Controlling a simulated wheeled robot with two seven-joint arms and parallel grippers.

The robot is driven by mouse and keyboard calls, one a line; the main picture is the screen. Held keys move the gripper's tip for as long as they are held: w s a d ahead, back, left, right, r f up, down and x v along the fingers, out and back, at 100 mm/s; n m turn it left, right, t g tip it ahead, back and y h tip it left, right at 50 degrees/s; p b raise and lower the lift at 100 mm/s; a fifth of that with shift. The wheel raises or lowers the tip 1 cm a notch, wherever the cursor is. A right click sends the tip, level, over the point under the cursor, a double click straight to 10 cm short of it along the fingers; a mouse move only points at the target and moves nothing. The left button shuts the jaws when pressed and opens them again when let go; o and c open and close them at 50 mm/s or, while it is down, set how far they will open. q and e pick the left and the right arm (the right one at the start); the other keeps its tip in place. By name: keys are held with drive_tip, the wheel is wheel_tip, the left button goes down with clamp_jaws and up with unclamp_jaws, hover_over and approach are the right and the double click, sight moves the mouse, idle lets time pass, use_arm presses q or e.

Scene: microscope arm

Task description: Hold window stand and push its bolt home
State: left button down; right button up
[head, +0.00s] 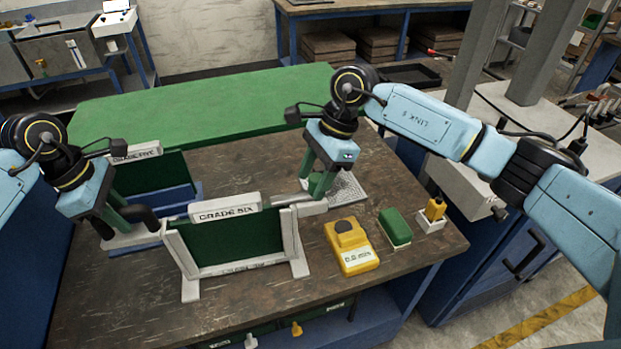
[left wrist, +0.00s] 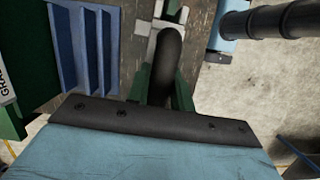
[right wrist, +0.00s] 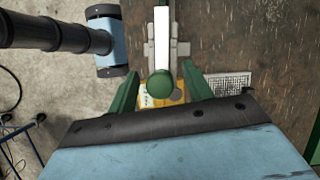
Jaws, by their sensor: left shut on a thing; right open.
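The window stand (head: 182,262) is a white frame holding a dark green panel marked GRADE SIX, upright on the brown bench. My left gripper (head: 112,225) is at its left end, shut on a dark rounded handle (left wrist: 168,55), which lies between the fingers in the left wrist view. My right gripper (head: 318,190) is at the stand's right end, above a light grey bolt housing (head: 312,208). In the right wrist view the open fingers stand either side of a round green knob (right wrist: 160,84), in line with the stand's white top bar (right wrist: 161,35). Whether they touch the knob is unclear.
A yellow box (head: 354,258), a green block (head: 396,228) and a small yellow item on a white base (head: 434,212) sit right of the stand. A metal mesh plate (head: 346,187) lies behind my right gripper. Another green panel (head: 155,178) stands behind left. The front bench area is clear.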

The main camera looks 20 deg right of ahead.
drive_tip(key=v, duration=1.1)
drive_tip(key=shift+r, duration=0.15)
use_arm(q)
drive_tip(key=c, duration=1.1)
unclamp_jaws()
drive_tip(key=shift+c, duration=0.2)
use_arm(e)
drive_tip(key=shift+a, duration=0.1)
